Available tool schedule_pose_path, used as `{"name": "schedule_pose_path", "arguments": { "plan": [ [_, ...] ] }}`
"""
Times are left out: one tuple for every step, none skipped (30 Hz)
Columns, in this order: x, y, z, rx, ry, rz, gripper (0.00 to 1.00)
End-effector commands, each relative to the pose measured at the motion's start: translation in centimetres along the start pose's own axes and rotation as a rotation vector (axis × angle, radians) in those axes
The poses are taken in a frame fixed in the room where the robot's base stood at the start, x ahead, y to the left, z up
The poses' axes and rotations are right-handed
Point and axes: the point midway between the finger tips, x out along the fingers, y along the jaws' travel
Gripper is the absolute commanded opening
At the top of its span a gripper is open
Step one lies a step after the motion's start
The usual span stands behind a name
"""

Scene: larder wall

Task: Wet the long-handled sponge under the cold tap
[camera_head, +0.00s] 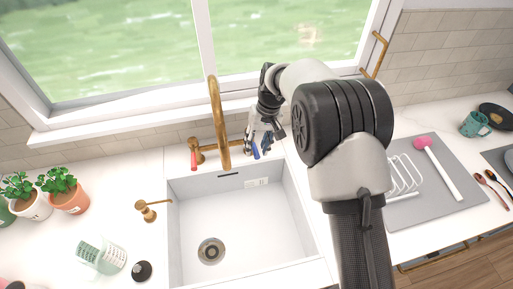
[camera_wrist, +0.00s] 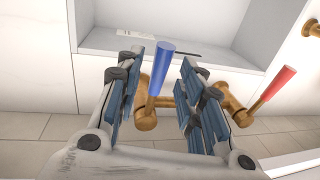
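The long-handled sponge (camera_head: 438,165), with a pink head and white handle, lies on the grey mat right of the sink. The brass tap (camera_head: 217,120) stands behind the white sink (camera_head: 242,228); no water shows from its spout. Its blue cold lever (camera_head: 255,151) is on the right and its red lever (camera_head: 194,160) on the left. My gripper (camera_head: 262,138) is at the blue lever. In the wrist view my gripper (camera_wrist: 163,75) is open, with the blue lever (camera_wrist: 160,68) standing between its fingers and visible gaps on both sides. The red lever (camera_wrist: 274,88) is outside the fingers.
A white wire rack (camera_head: 403,173) lies on the grey mat (camera_head: 425,205), partly behind my arm. Spoons (camera_head: 492,180) and a teal mug (camera_head: 474,124) are at the right. Potted plants (camera_head: 66,192), a brass dispenser (camera_head: 147,212) and a pale green holder (camera_head: 103,256) stand left. The sink is empty.

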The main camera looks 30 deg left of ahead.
Motion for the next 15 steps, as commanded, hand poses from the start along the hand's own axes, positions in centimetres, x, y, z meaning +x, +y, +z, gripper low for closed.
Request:
{"name": "schedule_pose_path", "arguments": {
  "plan": [
    [0.5, 0.0, 0.0, 0.0, 0.0, 0.0, 0.35],
    [0.69, 0.0, -0.01, 0.0, 0.001, 0.0, 0.35],
    [0.88, 0.0, -0.01, 0.0, 0.001, 0.0, 0.35],
    [0.99, 0.0, -0.01, 0.0, 0.001, 0.0, 0.35],
    [1.08, 0.0, 0.0, 0.0, 0.001, 0.0, 0.35],
    [1.14, 0.0, 0.0, 0.0, 0.001, 0.0, 0.35],
    [1.17, 0.0, 0.0, 0.0, 0.001, 0.0, 0.35],
    [1.18, 0.01, 0.0, 0.0, 0.001, 0.0, 0.35],
    [1.17, 0.01, -0.01, 0.0, 0.001, 0.0, 0.35],
    [1.16, 0.01, -0.01, 0.0, 0.001, 0.0, 0.35],
    [1.16, 0.01, -0.01, 0.0, 0.001, 0.0, 0.35],
    [1.15, 0.01, -0.01, 0.0, 0.001, 0.0, 0.35],
    [1.15, 0.01, -0.01, 0.0, 0.001, 0.0, 0.35],
    [1.15, 0.01, -0.01, 0.0, 0.001, 0.0, 0.33],
    [1.14, 0.01, -0.01, 0.0, 0.001, 0.0, 0.3]
  ]
}}
